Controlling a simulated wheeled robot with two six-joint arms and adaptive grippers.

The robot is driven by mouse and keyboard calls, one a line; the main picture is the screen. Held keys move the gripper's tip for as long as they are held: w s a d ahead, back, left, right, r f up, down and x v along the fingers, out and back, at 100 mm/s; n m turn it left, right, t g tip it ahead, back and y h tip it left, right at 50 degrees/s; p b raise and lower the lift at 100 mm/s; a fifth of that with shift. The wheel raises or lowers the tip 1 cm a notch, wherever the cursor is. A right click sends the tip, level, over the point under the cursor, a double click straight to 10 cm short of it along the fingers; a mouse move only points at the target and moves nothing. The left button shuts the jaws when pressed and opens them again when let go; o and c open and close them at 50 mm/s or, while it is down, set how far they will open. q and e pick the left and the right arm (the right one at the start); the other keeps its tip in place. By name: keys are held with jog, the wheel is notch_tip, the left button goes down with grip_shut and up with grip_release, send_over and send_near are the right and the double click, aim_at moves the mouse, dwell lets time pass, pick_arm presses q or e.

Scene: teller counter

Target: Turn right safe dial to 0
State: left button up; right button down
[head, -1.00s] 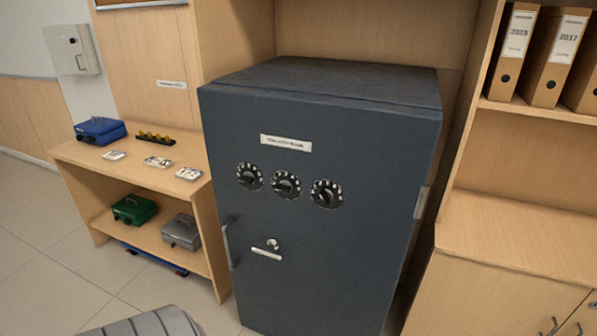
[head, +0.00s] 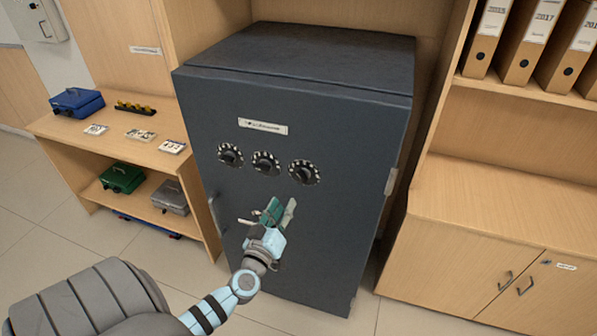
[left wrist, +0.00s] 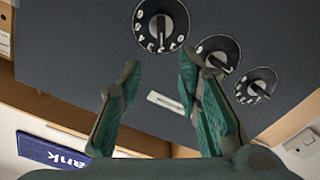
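The dark blue-grey safe (head: 330,130) stands upright, its door facing me, with three round black dials with white marks in a row. The right dial (head: 304,172) is closest to my left gripper (head: 281,207), which is in front of the door just below it and apart from it. In the left wrist view the fingers (left wrist: 157,86) are open and empty. That view is turned over; its largest dial (left wrist: 160,24) looks like the right one, beyond the fingertips. The middle dial (head: 265,163) and left dial (head: 230,154) are clear. Settings are too small to read surely. My right gripper is not seen.
A door handle (head: 215,212) is at the safe's left edge, and a white label (head: 263,126) is above the dials. A low shelf (head: 60,127) with cash boxes stands left. A wooden cabinet (head: 500,235) with binders above stands right. Floor shows on both sides.

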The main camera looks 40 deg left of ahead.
aim_at(299, 177)
pick_arm(q)
jog(key=b+x, duration=0.1)
jog(key=x, duration=0.3)
jog(key=b+x, duration=0.1)
jog(key=x, duration=0.3)
jog(key=b+x, duration=0.1)
jog(key=x, duration=0.3)
jog(key=shift+w+a+f, duration=0.15)
jog(key=shift+f, duration=0.25)
jog(key=shift+w+a+r, duration=0.1)
jog(key=shift+w, duration=0.25)
grip_shut()
